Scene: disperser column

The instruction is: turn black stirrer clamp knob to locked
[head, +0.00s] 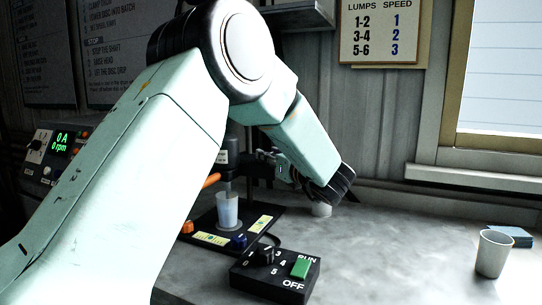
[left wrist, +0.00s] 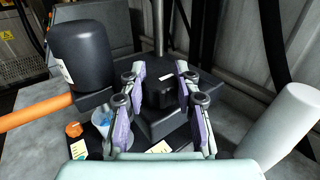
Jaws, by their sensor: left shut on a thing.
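The black stirrer clamp knob (left wrist: 160,92) is a dark block in the middle of the left wrist view, between the fingers of my left gripper (left wrist: 160,98). The fingers stand on both sides of it, and the gripper is shut on it. The knob's locked or unlocked marking cannot be read. In the head view my left gripper (head: 284,168) is small and partly hidden by my own arm, close to the disperser column. A black motor body (left wrist: 85,55) and an orange handle (left wrist: 35,113) are at the left in the left wrist view. My right gripper is not in view.
A clear cup (head: 228,210) stands on the black base below the orange handle (head: 211,180). An orange knob (head: 187,227) and a blue knob (head: 239,241) sit nearby. A control box (head: 262,283) has a green switch (head: 300,268). A white cup (head: 493,254) stands right; the bench between is clear.

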